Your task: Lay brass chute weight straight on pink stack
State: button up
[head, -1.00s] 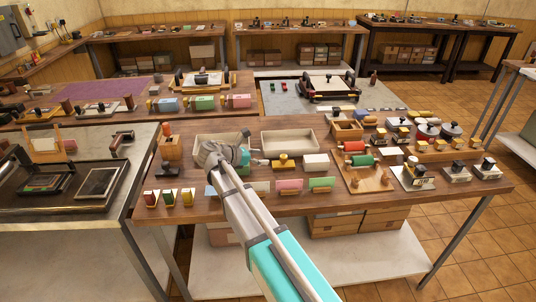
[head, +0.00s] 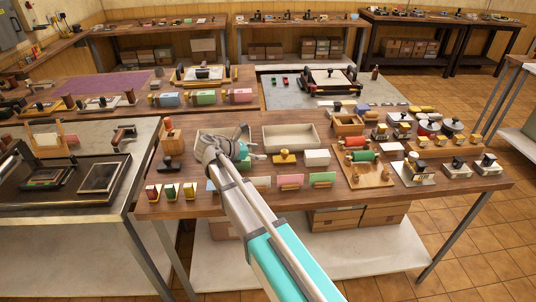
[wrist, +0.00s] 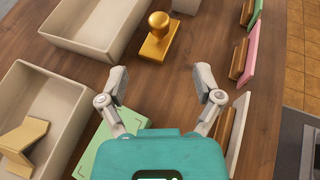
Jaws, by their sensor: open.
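The brass weight (wrist: 156,40) has a round knob on a flat base and stands upright on the wooden table. In the head view the weight (head: 285,157) is just right of my gripper (head: 256,151). My gripper (wrist: 162,86) is open and empty, with the weight ahead of its fingertips and apart from them. A pink sheet or thin stack (wrist: 251,49) stands upright in a wooden holder right of the weight; it also shows in the head view (head: 289,181). A pink bundle (head: 240,95) lies on the table behind.
A beige tray (wrist: 53,38) lies left of the weight, and a nearer tray (wrist: 18,85) holds a tan angled piece. A green pad (wrist: 97,153) is partly hidden under my gripper. Upright green (wrist: 257,10) and pale (wrist: 237,132) cards line the right edge.

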jog(key=w+d+r+m+g+y+p, duration=0.2)
jog(key=d+m+g+y+p, duration=0.15)
jog(key=d+y+p, duration=0.55)
notch_tip(320, 180, up, 7)
jog(key=m+g+y+p, duration=0.1)
jog(key=m+y+p, duration=0.3)
jog(key=p, duration=0.7)
send_over(285, 150)
jog(key=d, duration=0.2)
jog(key=shift+s+d+n+y, duration=0.15)
jog(key=shift+n+y, duration=0.15)
jog(key=shift+n, duration=0.15)
jog(key=shift+f+b, duration=0.2)
jog(key=shift+b, duration=0.15)
jog(key=f+b, duration=0.5)
jog(key=a+f+b, duration=0.1)
jog(key=f+b, duration=0.1)
jog(key=shift+f+b, duration=0.35)
jog(key=shift+a+f+b, duration=0.15)
jog(key=shift+f+b, duration=0.2)
jog(key=shift+a+f+b, duration=0.2)
jog(key=shift+f+b, duration=0.65)
jog(key=shift+a+f+b, duration=0.15)
jog(key=shift+f+b, duration=0.7)
jog(key=shift+a+f+b, duration=0.2)
jog(key=shift+f+b, duration=0.65)
jog(key=shift+c, duration=0.2)
